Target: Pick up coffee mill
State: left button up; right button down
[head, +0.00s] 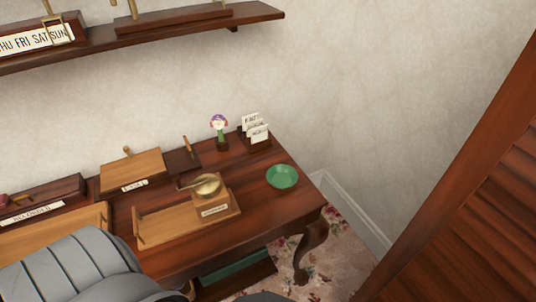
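The coffee mill (210,206) is a small wooden box with a brass bowl-shaped top, a crank handle pointing left and a pale label on its front. It stands upright at the right end of a light wooden tray (165,226) on the dark wooden desk (265,212). Neither of my grippers shows in the head view, so nothing is seen touching the mill.
A green bowl (282,177) sits right of the mill. A flower ornament (219,128), a card holder (256,134) and a wooden box (132,171) stand behind. A wall shelf (140,32) hangs above. A grey ridged form (75,268) fills the lower left.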

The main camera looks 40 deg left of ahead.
aim_at(212, 203)
jog(key=z, duration=0.5)
jog(key=k, duration=0.55)
jog(key=u, duration=1.45)
